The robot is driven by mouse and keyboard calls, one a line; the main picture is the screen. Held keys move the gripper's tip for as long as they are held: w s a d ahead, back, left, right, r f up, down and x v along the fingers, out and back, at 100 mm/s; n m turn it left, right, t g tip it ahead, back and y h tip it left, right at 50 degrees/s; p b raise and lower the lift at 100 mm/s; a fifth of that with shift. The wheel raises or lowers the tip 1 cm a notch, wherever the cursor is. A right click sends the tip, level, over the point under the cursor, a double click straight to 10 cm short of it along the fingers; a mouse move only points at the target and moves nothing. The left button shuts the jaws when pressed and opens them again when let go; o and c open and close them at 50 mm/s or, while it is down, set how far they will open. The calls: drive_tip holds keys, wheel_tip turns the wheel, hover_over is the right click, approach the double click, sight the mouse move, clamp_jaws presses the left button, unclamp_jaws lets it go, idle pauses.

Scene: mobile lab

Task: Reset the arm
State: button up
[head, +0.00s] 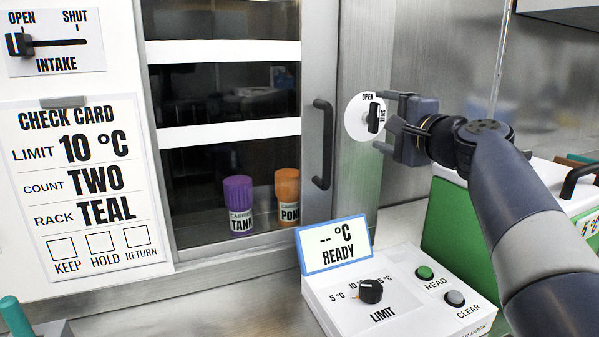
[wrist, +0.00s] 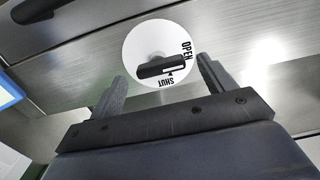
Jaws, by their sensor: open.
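My gripper (head: 392,122) is open in the head view, in front of a round white dial plate (head: 356,120) marked OPEN and SHUT. A black handle (head: 373,118) stands out from the plate, close to the gripper's fingers. In the wrist view the two fingers (wrist: 163,88) are spread apart with nothing between them. The handle looks apart from the fingers, though the exact gap is hard to tell.
A cabinet with a glass door (head: 225,165) and dark door handle (head: 322,145) is left of the dial. Behind the glass stand purple (head: 238,192) and orange (head: 287,186) capped containers. A reader console (head: 390,300) sits below. A green and white case (head: 450,225) stands behind my arm.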

drive_tip(key=shift+x, duration=1.05)
drive_tip(key=shift+w+r+m+p, duration=0.2)
drive_tip(key=shift+m+p, duration=0.1)
drive_tip(key=shift+p, duration=0.35)
drive_tip(key=shift+s+r+m+p, duration=0.1)
drive_tip(key=shift+s+m+p, duration=0.1)
drive_tip(key=shift+m+p, duration=0.7)
drive_tip(key=m+p, duration=0.9)
drive_tip(key=p, duration=0.1)
drive_tip(key=shift+w+d, duration=0.1)
drive_tip(key=m+p, duration=0.3)
drive_tip(key=p, duration=0.1)
drive_tip(key=m+p, duration=0.3)
drive_tip(key=p, duration=0.1)
drive_tip(key=shift+d+f, duration=0.1)
drive_tip(key=shift+f, duration=0.1)
drive_tip(key=shift+f+m, duration=0.1)
drive_tip(key=shift+m, duration=0.3)
drive_tip(key=shift+v, duration=1.15)
drive_tip(key=shift+f, duration=0.15)
